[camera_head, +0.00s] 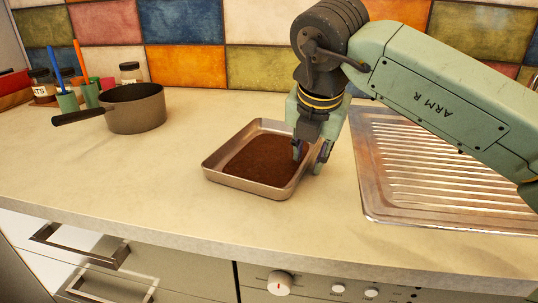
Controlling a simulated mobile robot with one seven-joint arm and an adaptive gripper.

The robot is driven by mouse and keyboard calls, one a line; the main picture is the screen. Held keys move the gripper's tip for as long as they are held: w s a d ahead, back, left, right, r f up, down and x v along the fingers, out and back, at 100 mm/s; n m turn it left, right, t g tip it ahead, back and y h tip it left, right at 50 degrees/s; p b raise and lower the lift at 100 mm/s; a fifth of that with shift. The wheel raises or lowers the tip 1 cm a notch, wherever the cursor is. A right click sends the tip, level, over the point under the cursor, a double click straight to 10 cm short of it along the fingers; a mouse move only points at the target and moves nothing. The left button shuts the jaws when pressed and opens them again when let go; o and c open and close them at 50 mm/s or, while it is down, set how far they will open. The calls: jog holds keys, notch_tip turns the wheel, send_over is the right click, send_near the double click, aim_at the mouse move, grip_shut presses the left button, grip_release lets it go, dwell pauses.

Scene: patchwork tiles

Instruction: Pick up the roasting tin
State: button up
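The roasting tin (225,183) is a shallow, pale metal rectangular tin. It holds a dark brown, crumbly-looking layer (258,161) and sits flat on the counter in the middle of the view. My gripper (310,159) points down at the tin's right side. One finger is over the inside of the tin and the other is outside the right wall, so they straddle the rim. The fingers look apart, with a gap between them. Contact with the rim cannot be made out, and the gripper hides part of the tin's right edge.
A ribbed metal draining board (430,165) lies close on the right, under my arm. A dark saucepan (135,108) stands at the left, with jars and cups (68,101) behind it. A tiled wall (183,65) closes the back. The counter's front left is clear.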

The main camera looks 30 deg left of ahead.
jog(key=shift+c, duration=0.3)
grip_shut()
jog(key=shift+r, duration=0.1)
